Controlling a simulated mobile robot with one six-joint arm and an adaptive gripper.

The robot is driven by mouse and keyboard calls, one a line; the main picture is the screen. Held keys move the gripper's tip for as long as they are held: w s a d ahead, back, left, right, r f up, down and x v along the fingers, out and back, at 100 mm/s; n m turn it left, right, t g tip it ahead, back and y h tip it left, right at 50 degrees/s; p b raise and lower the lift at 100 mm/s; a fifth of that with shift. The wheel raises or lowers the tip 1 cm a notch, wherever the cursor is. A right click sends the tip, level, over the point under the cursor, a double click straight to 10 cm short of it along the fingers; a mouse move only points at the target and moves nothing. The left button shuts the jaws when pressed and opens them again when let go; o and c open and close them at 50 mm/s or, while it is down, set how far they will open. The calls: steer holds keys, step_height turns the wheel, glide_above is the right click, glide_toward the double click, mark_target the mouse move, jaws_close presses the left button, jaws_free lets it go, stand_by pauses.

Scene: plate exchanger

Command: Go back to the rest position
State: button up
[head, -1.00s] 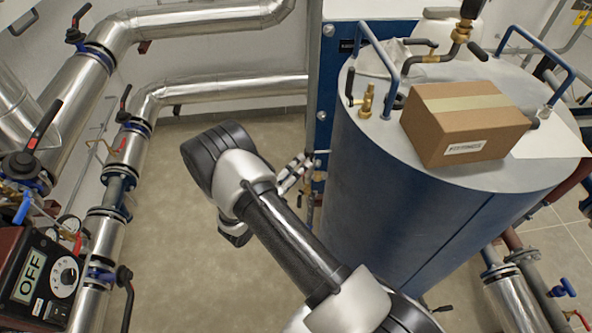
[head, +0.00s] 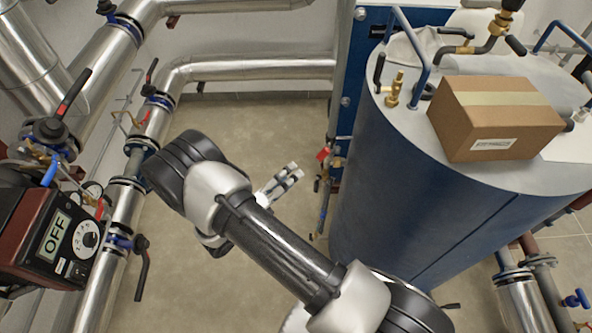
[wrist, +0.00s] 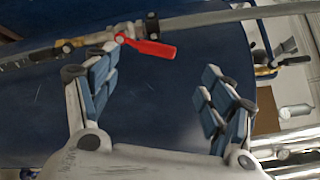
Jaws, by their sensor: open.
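My gripper (head: 280,184) is in the middle of the head view, left of the blue tank, over the bare floor. Its two fingers stand apart with nothing between them. In the wrist view my gripper (wrist: 160,98) is open, with blue-padded fingers left and right. Beyond them a red valve lever (wrist: 147,47) on a pipe crosses in front of a dark blue surface. The red lever (head: 323,154) also shows in the head view, just right of the fingers and apart from them as far as I can tell.
The blue tank (head: 400,190) stands at right with a cardboard box (head: 495,118) on its top. Silver pipes (head: 122,205) with valves run along the left. A control box reading OFF (head: 58,235) is at lower left. The floor (head: 250,125) between is clear.

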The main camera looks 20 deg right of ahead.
stand_by(0.5)
steer(key=s+d+r+m+g+y, duration=0.3)
steer(key=s+d+r+m+g, duration=0.15)
steer(key=r+m, duration=0.5)
steer(key=s+d+r+m+g+y, duration=0.25)
steer(key=s+r+m+g, duration=0.35)
steer(key=r+m, duration=0.35)
steer(key=s+a+r+m+t+y, duration=0.3)
steer(key=s+r+m+y, duration=0.1)
steer(key=m, duration=0.5)
steer(key=s+a+r+m+t+y, duration=0.3)
steer(key=s+r+m+y, duration=0.2)
steer(key=s+m, duration=0.4)
steer(key=shift+y, duration=0.65)
